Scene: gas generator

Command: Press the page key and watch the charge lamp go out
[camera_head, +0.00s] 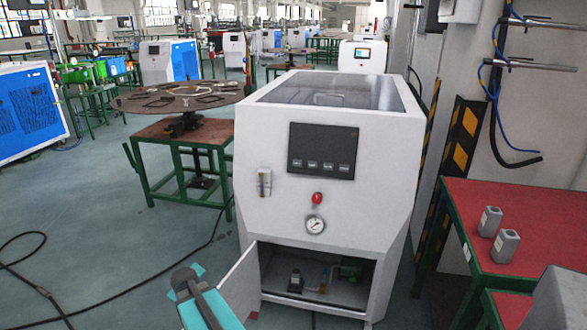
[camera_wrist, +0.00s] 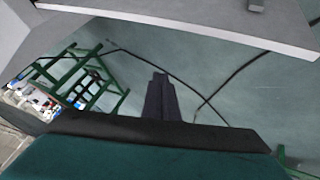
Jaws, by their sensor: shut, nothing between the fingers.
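The gas generator is a white cabinet (camera_head: 260,215) in the middle of the head view. Its dark control panel (camera_head: 322,140) is on the upper front, with a row of several small keys (camera_head: 328,166) along the bottom. Their labels are too small to read, so I cannot tell which is the page key. No lit charge lamp can be made out on the panel. A red round part (camera_head: 317,198) sits below it, above a gauge (camera_head: 315,224). My gripper (camera_wrist: 161,80) is shut and empty in the wrist view, with floor behind it, apart from the panel.
The cabinet's lower door (camera_head: 240,287) stands open at the left, showing fittings inside. A red-topped table (camera_head: 540,215) with two grey blocks (camera_head: 498,235) is at the right. A round-topped stand (camera_head: 205,95) is behind left. Cables (camera_head: 35,262) lie on the floor.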

